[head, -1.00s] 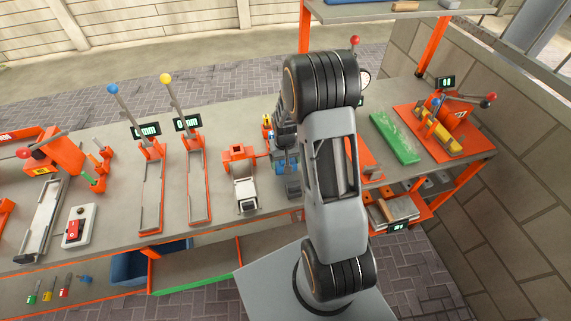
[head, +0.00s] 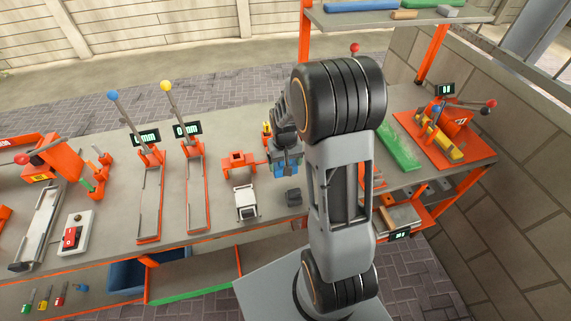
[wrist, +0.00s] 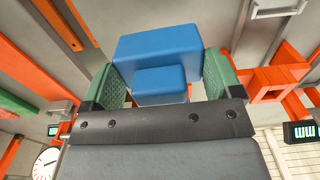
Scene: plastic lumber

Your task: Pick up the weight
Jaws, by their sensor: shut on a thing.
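A blue block (wrist: 158,55) with a smaller blue block-shaped part in front of it fills the space between my fingers in the wrist view; it appears to be the weight. My gripper (wrist: 158,76) is shut on it, with the green finger pads at its left and right sides. In the head view my gripper (head: 287,152) is over the middle of the bench, and the blue block (head: 287,171) shows just below it. I cannot tell for sure how far the block is above the bench top.
A dark grey block (head: 293,197) lies on the bench just in front of the blue block. A white-topped device (head: 246,204) and an orange fixture (head: 239,163) stand to the left. A green slab (head: 400,149) and an orange machine (head: 445,130) are to the right.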

